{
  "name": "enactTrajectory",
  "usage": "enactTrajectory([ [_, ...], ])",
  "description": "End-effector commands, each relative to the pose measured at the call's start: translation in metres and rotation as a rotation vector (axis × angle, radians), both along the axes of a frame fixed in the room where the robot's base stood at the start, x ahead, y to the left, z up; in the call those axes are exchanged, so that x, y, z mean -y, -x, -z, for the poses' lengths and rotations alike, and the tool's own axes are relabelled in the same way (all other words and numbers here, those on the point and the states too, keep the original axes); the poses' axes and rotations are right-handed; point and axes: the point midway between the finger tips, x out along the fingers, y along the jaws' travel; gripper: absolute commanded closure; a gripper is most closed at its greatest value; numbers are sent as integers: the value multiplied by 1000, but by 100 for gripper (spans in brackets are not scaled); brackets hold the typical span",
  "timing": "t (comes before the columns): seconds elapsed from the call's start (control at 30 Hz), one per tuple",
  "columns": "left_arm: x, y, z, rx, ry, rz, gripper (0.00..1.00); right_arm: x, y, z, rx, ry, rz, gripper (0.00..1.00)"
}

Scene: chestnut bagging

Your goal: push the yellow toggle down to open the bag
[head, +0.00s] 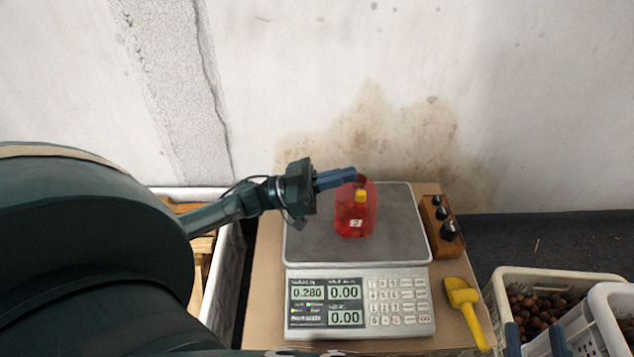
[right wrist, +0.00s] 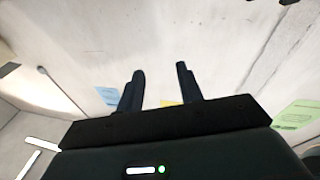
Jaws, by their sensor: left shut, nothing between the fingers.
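The red bag (head: 354,218) stands upright on the steel pan of the scale, with a small white label on its front. The yellow toggle (head: 361,195) is at the upper front of the bag. My left gripper (head: 353,176) reaches in from the left, shut and empty, with its blue fingertips at the top of the bag just above the toggle. I cannot tell whether they touch it. My right gripper (head: 535,338) is low at the right in the head view, away from the bag. Its fingers stand apart and empty in the right wrist view (right wrist: 160,90).
The scale (head: 408,242) reads 0.280. A wooden block with black weights (head: 435,228) and a yellow scoop (head: 464,300) lie to its right. A crate of chestnuts (head: 500,285) and a white basket (head: 606,310) stand at lower right. A wall closes off the back.

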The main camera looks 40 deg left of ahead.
Motion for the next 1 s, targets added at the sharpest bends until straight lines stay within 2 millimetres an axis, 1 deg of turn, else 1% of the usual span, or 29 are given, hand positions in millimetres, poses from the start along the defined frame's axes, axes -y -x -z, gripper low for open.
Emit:
enactTrajectory([
  [0.03, 9, -6, -3, 5, 2, 2, 100, 0, 0, 1, 0, -5, -2, 64],
  [0.07, 13, -10, -5, 5, 2, 1, 100, 0, 0, 1, 1, -9, -3, 64],
  [0.13, 13, -10, 11, -3, 1, -2, 100, -1, -1, 6, 1, -23, -7, 64],
  [0.2, 13, -10, 21, -4, 0, -3, 100, -2, -1, 5, 1, -37, -12, 64],
  [0.33, 13, -10, 31, -1, 1, -2, 100, -4, -1, 3, 3, -61, -21, 64],
  [0.53, 13, -10, 36, -1, -1, -1, 100, -5, -2, -1, 5, -72, -25, 64],
  [0.8, 13, -9, 37, -2, -1, -2, 100, -5, -2, 1, 3, -70, -26, 64],
  [0.87, 13, -10, 45, -3, 1, -1, 100, -5, -2, 5, 1, -75, -27, 64],
  [1.0, 13, -10, 74, -2, -1, -2, 100, -6, -1, 14, -9, -102, -37, 64],
])
